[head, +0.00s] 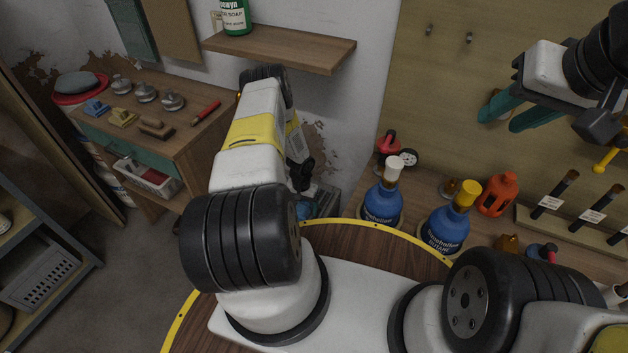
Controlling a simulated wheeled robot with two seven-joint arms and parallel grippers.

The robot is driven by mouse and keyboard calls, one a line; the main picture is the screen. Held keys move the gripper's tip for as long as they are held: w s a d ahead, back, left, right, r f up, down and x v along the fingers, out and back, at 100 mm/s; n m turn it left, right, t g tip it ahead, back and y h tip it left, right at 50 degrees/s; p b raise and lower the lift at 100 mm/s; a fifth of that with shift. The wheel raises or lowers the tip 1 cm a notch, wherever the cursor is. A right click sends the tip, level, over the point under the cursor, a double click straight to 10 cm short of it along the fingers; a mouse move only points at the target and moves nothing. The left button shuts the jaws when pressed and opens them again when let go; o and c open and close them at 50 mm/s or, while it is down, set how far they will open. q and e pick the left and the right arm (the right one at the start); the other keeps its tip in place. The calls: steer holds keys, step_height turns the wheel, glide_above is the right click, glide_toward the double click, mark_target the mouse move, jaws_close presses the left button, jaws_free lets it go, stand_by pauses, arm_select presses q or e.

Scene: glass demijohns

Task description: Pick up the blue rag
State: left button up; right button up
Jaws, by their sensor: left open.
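A small blue item (96,107), which looks like the blue rag, lies on the wooden top of the cabinet at the left. It is too small to make out its folds. My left gripper (308,190) hangs low near the wall, right of the cabinet, partly hidden behind my own arm. It is open and well apart from the blue item. My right gripper (515,110) is at the upper right, before the tan board. Its two teal fingers are apart with nothing visible between them.
A yellow item (122,117), a brown brush (156,127), a red-handled tool (206,112) and several metal pieces share the cabinet top (185,95). A wall shelf (280,50) holds a green soap bottle (235,17). Blue bottles (383,205) stand on the right bench.

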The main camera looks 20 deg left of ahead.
mark_target(303, 206)
arm_select(q)
steer(key=c, duration=1.5)
steer(key=shift+o, duration=0.2)
steer(key=shift+r, duration=0.15)
steer(key=shift+r, duration=0.25)
step_height(303, 206, up, 3)
steer(key=shift+r, duration=0.1)
steer(key=s+d+r, duration=0.1)
steer(key=s+d, duration=0.9)
steer(key=s, duration=0.2)
steer(key=shift+d, duration=0.2)
